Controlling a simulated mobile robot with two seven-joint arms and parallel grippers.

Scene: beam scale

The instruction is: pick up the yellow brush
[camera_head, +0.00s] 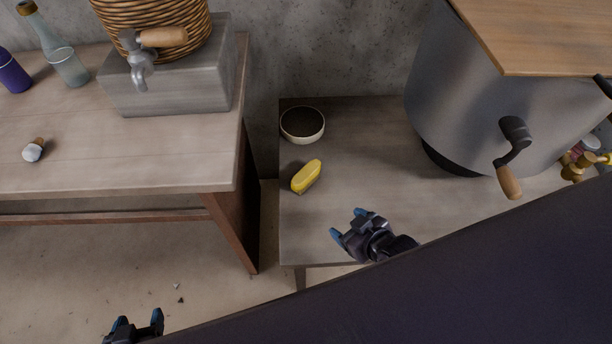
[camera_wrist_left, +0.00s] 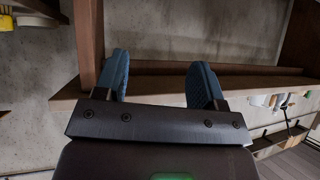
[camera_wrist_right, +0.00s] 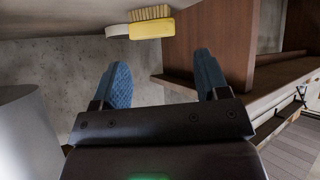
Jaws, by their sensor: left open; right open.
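The yellow brush (camera_head: 306,176) lies on the lower wooden table, near its left edge, just in front of a round dark dish. In the right wrist view the yellow brush (camera_wrist_right: 152,27) shows at the top, with its tan bristles visible. My right gripper (camera_head: 348,223) is open and empty, to the right of and nearer than the brush, apart from it. It also shows in the right wrist view (camera_wrist_right: 163,75). My left gripper (camera_head: 138,321) is open and empty at the bottom left, far from the brush. Its blue fingers show in the left wrist view (camera_wrist_left: 160,78).
The round dish (camera_head: 302,124) stands behind the brush. A large metal pot (camera_head: 450,100) with a crank stands at the right of the lower table (camera_head: 400,210). A higher table (camera_head: 190,170) at the left holds a metal block, basket and bottles. The lower table's middle is clear.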

